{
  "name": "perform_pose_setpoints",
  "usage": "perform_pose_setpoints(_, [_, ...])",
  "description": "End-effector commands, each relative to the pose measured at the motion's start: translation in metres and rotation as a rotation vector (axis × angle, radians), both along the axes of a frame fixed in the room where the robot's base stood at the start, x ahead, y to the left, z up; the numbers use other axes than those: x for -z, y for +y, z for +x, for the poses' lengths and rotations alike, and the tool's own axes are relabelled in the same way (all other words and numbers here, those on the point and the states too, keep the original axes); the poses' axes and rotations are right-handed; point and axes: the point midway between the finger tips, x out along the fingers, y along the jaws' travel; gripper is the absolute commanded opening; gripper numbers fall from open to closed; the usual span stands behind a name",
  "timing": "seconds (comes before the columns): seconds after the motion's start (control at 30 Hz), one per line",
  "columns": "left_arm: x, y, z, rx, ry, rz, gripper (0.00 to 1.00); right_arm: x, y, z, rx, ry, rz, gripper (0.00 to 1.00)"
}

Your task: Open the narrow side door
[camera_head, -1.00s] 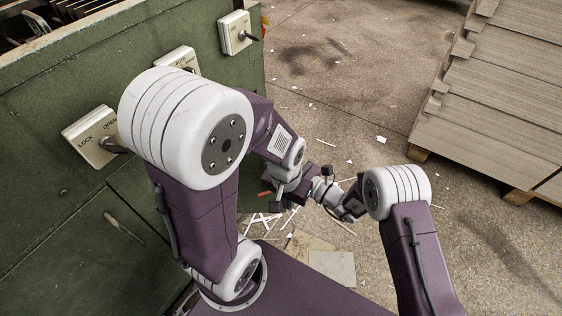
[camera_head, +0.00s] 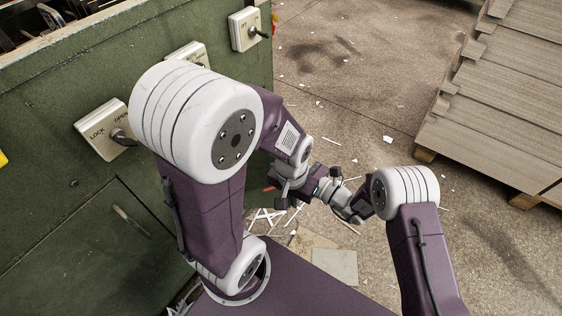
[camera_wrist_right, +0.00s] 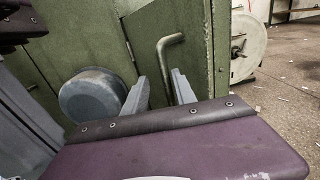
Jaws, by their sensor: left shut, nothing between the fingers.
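In the right wrist view, a narrow green door panel (camera_wrist_right: 190,52) carries a bent metal bar handle (camera_wrist_right: 163,58). The panel looks closed. My right gripper (camera_wrist_right: 158,82) is open there, its two grey fingers apart and pointing at the panel, with the handle showing just beyond the gap. I cannot tell whether they touch it. In the head view my left gripper (camera_head: 296,188) is low beside the cabinet's right end, shut and empty, its fingertips hard to make out. My right gripper is not clearly visible there, and neither is the narrow door.
The green cabinet (camera_head: 60,180) bears a LOCK/OPEN switch (camera_head: 107,129), another switch (camera_head: 246,30) and a lower panel with a bar handle (camera_head: 131,221). A pallet of greyboard (camera_head: 500,110) stands at right. Scraps litter the open floor. A pale reel (camera_wrist_right: 250,45) stands beyond the panel edge.

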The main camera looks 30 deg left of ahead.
Motion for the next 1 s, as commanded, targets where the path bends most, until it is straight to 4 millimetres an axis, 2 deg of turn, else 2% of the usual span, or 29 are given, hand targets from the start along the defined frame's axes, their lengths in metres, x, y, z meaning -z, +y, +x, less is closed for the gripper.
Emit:
perform_pose_setpoints(0.03, [-0.010,0.000,0.000,0.000,0.000,0.000,0.00,-0.004,-0.010,0.000,0.004,0.005,-0.004,0.33])
perform_pose_setpoints(0.2, [-0.027,0.000,0.000,0.000,0.000,0.000,0.00,-0.005,-0.050,-0.003,0.006,0.005,-0.003,0.33])
perform_pose_setpoints(0.4, [-0.036,0.000,0.000,0.000,0.000,0.000,0.00,-0.002,-0.078,-0.007,0.002,0.003,-0.003,0.33])
perform_pose_setpoints(1.0, [-0.035,0.000,0.000,0.000,0.000,0.000,0.00,-0.001,-0.083,-0.005,0.007,0.000,-0.001,0.33])
